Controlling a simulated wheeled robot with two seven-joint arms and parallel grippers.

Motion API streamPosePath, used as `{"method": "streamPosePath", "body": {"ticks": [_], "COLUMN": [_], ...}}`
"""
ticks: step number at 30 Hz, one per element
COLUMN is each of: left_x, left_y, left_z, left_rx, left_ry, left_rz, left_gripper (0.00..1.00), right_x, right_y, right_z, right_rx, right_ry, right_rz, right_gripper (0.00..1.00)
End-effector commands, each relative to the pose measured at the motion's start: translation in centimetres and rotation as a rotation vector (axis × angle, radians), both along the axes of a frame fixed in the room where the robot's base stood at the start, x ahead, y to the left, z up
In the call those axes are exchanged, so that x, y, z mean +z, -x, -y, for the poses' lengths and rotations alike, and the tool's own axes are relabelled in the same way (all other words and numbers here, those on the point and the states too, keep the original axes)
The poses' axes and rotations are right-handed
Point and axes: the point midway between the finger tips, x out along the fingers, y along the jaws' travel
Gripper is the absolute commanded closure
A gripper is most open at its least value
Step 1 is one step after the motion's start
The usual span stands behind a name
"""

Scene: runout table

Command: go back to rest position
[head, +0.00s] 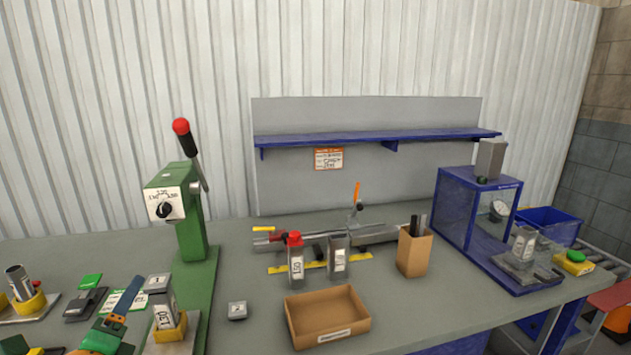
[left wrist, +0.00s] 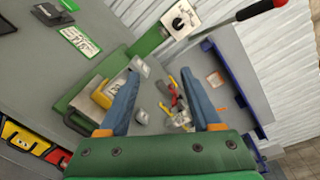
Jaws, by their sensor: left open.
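My left gripper (head: 118,316) is low at the left of the head view, above the near part of the table, beside the green press. In the left wrist view its two blue fingers (left wrist: 166,98) stand wide apart with orange at their bases. Nothing is held between them; the table and its tools show beyond the gap. A grey block marked 130 (head: 164,308) stands in a yellow holder just right of the gripper in the head view. I cannot tell the exact gap between them. My right gripper is in neither view.
The green press (head: 197,235) with its red-knobbed lever rises close to the gripper.

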Motion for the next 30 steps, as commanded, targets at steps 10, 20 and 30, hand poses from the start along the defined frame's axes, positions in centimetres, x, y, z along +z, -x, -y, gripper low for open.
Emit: {"method": "streamPosePath", "body": {"ticks": [10, 20, 30], "left_x": [-9.6, -21.8, -31.0], "left_y": [2.9, 11.5, 21.6], "left_z": [1.5, 6.5, 13.6], "left_rx": [0.137, 0.54, 1.153], "left_ry": [0.486, 1.175, 1.67], "left_rz": [-0.151, -0.37, -0.522], "left_gripper": [0.35, 0.35, 0.35], "right_x": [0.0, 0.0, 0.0], "right_y": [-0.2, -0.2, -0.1], "right_z": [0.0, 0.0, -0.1], "right_rx": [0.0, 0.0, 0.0], "right_ry": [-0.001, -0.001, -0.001], "right_rz": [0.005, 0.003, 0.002], "right_gripper": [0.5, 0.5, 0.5]}}
